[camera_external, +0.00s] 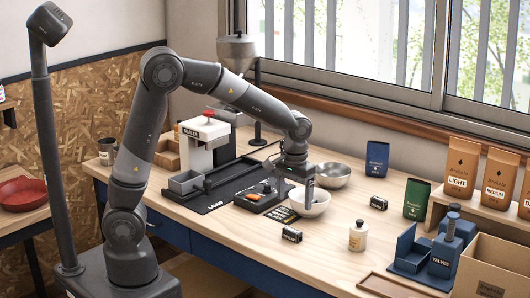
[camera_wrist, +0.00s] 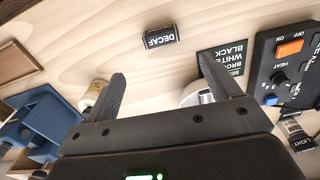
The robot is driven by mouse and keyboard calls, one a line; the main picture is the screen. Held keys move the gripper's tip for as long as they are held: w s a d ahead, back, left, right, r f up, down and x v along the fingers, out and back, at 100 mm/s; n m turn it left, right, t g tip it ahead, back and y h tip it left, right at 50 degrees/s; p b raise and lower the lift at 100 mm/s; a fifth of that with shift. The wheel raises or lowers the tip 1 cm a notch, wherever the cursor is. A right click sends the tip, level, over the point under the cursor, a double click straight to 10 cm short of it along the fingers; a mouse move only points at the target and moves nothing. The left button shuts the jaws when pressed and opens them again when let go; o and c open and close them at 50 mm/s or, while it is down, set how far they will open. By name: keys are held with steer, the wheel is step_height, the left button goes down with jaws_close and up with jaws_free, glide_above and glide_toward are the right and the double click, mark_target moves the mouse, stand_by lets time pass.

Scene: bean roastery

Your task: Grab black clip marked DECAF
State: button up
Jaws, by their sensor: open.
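The black DECAF clip (camera_wrist: 161,37) lies on the wooden bench in the wrist view, its white label readable, above and between my fingers in the picture. In the external view it appears to be the front black clip (camera_external: 291,235), near the bench's front edge. My gripper (camera_external: 309,188) hangs over the small white bowl, behind and to the right of that clip. In the wrist view my gripper (camera_wrist: 173,82) is open and empty, apart from the clip.
A cream bottle (camera_external: 358,236), white bowl (camera_external: 315,207) and control box (camera_external: 258,197) stand near. Another black clip (camera_external: 378,203) lies farther back. A dark item marked LIGHT (camera_wrist: 294,134) is beside the box in the wrist view. Bare wood surrounds the DECAF clip.

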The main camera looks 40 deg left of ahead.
mark_target(292, 230)
step_height(292, 230, down, 10)
steer(key=shift+s+a+f, duration=0.1)
steer(key=shift+s+a, duration=0.05)
stand_by(0.4)
steer(key=shift+c, duration=0.3)
steer(key=c, duration=1)
steer(key=shift+r, duration=0.2)
